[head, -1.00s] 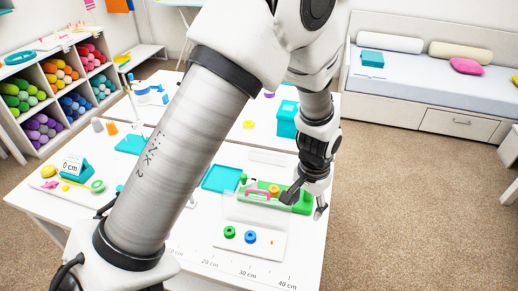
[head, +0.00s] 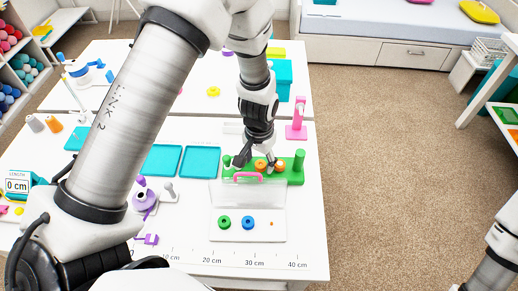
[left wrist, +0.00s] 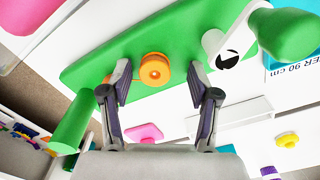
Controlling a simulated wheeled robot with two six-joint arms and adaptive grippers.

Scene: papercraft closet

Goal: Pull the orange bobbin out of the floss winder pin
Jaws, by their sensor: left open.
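The pin is hard to make out. My left gripper (head: 254,168) is above the base. In the left wrist view my left gripper (left wrist: 160,72) is open, with one finger on each side of the bobbin and gaps between. My right gripper is out of view.
A clear case with a pink handle (head: 248,176) is in front of the winder. A white tray (head: 262,236) nearby holds a green bobbin (head: 224,222) and a blue bobbin (head: 248,222). A pink stand (head: 297,122) is behind right. Blue trays (head: 163,160) lie left.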

